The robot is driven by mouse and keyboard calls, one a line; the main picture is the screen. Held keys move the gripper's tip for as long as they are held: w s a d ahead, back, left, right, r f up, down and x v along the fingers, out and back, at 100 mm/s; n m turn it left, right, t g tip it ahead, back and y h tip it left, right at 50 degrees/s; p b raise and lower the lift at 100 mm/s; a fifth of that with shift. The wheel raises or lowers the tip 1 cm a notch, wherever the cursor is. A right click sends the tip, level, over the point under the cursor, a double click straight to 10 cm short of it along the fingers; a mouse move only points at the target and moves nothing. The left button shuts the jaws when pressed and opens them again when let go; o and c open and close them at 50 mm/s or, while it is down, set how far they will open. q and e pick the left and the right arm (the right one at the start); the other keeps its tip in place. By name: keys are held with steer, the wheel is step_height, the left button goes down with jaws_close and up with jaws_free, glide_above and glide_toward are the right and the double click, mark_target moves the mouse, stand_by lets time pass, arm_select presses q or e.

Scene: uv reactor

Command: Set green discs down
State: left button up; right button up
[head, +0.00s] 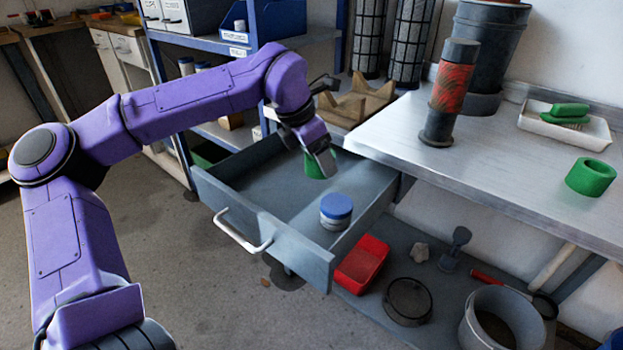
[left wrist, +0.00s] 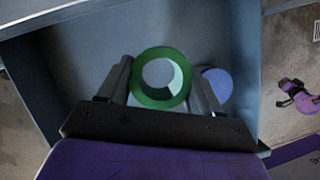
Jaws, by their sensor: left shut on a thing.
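My left gripper (head: 319,152) reaches down over the open drawer (head: 235,190). It is shut on a green disc (head: 313,168), a thick ring with a wide hole. In the left wrist view the gripper (left wrist: 163,88) has a finger on each side of this green disc (left wrist: 158,103), with the drawer (left wrist: 75,60) floor below it. I cannot tell whether the disc touches the floor. A second green disc (head: 591,177) stands on the workbench (head: 490,180) at the right. My right gripper is not in view.
A blue-lidded jar (head: 336,207) stands in the drawer near its front, close beside the gripper in the wrist view (left wrist: 217,82). A white tray (head: 564,128) with green pieces and a dark red-banded cylinder (head: 450,90) stand on the bench. A red box (head: 361,264) lies below.

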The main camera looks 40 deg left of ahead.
arm_select(q)
steer(key=shift+w+a+f, duration=0.25)
steer(key=shift+a+f, duration=0.35)
steer(key=shift+f, duration=0.2)
steer(key=f, duration=0.1)
steer(key=a+f+b, duration=0.1)
steer(key=f, duration=0.2)
steer(key=shift+w+a+f+b, duration=0.15)
steer(key=shift+w+f+b, duration=0.1)
steer(key=shift+f+b, duration=0.1)
steer(key=shift+r, duration=0.15)
steer(key=o, duration=1.1)
steer(key=shift+c, duration=0.2)
steer(key=p+v, duration=0.3)
steer(key=v, duration=0.9)
steer(key=shift+p, duration=0.3)
